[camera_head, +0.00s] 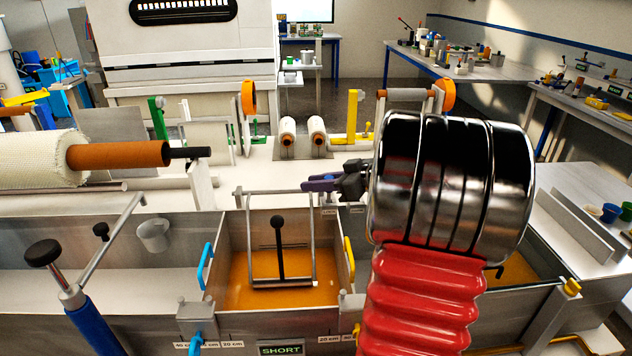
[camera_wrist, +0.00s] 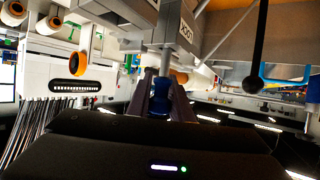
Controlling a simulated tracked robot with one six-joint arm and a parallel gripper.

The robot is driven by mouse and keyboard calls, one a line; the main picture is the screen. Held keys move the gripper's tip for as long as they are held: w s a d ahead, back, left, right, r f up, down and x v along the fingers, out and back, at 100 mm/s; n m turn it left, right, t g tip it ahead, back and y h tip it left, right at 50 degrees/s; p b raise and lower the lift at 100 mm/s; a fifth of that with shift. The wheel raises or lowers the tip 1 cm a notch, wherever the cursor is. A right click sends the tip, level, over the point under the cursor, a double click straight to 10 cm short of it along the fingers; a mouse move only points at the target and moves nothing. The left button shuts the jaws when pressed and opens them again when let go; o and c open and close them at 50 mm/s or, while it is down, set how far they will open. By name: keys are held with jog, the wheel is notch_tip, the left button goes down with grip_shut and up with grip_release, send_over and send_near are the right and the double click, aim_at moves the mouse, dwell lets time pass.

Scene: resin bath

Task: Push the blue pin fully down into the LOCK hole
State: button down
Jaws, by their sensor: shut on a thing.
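My gripper (camera_wrist: 161,100) is shut on the blue pin (camera_wrist: 160,82) in the wrist view, which looks upside down. The pin's blue head sits between the two dark fingers, and a grey shaft runs from it toward a grey block marked LOCK (camera_wrist: 184,32). How deep the shaft sits in the hole cannot be told. The hole itself is hidden. In the head view my gripper (camera_head: 316,184) reaches in from the right, above the back rim of the bath, by small labels too small to read. The pin is not clearly separable from the fingers there.
Below and in front is the bath (camera_head: 215,268) with orange resin. A metal frame with a black-knobbed rod (camera_head: 279,248) stands in it, close to my gripper. A blue handle (camera_head: 205,266) and a yellow handle (camera_head: 350,262) flank it. White rolls (camera_head: 287,138) stand behind.

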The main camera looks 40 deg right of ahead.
jog(key=shift+f, duration=0.45)
jog(key=c, duration=1.5)
grip_release()
jog(key=shift+s, duration=0.1)
jog(key=v, duration=1.3)
jog(key=shift+s+d+r, duration=0.1)
jog(key=shift+s+r, duration=0.1)
